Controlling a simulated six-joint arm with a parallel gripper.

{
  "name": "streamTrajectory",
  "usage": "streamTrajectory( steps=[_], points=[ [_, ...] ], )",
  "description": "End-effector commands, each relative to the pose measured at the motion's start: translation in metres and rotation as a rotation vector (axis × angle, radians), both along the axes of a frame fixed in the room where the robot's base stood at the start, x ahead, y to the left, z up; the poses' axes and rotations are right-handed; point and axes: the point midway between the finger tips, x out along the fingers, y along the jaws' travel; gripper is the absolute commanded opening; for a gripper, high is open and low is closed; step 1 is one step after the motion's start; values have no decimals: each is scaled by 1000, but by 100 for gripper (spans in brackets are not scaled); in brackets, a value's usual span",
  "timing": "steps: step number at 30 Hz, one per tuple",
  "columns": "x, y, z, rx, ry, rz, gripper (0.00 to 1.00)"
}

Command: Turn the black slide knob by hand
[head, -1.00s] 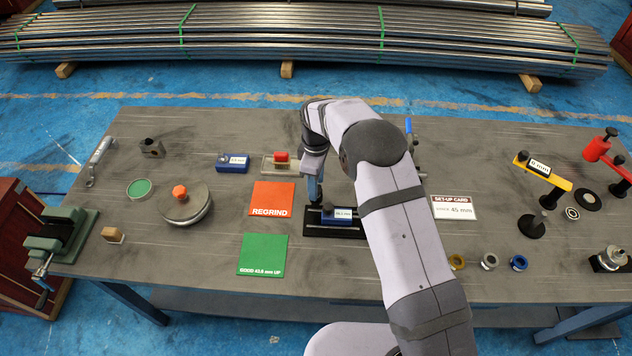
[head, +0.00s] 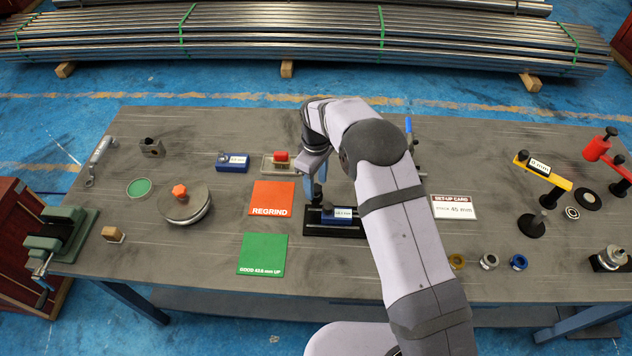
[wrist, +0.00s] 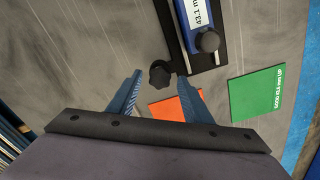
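The black slide knob (wrist: 160,73), dark and lobed, stands beside the end of a black rail (wrist: 172,38); it also shows in the head view (head: 317,191), just under the fingers. My gripper (wrist: 160,78) is open, its two blue fingers apart with the knob seen between the tips. A gap shows around the knob, and I see no grip on it. The rail carries a blue block (wrist: 197,12) with a white size label, which has its own round dark knob (wrist: 208,41). In the head view my gripper (head: 315,178) is above the rail's left end.
An orange REGRIND card (head: 272,198) and a green card (head: 263,254) lie left of the rail. A set-up card (head: 454,207) lies to the right. My arm covers the table's middle right.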

Motion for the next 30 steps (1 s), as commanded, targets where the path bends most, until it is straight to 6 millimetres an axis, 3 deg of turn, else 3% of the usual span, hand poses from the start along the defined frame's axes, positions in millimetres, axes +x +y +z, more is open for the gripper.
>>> streamTrajectory(
  steps=[11, 30],
  points=[
    [0, 0, 5, 0, 0, 3, 45],
    [0, 0, 57, 0, 0, 3, 45]
  ],
)
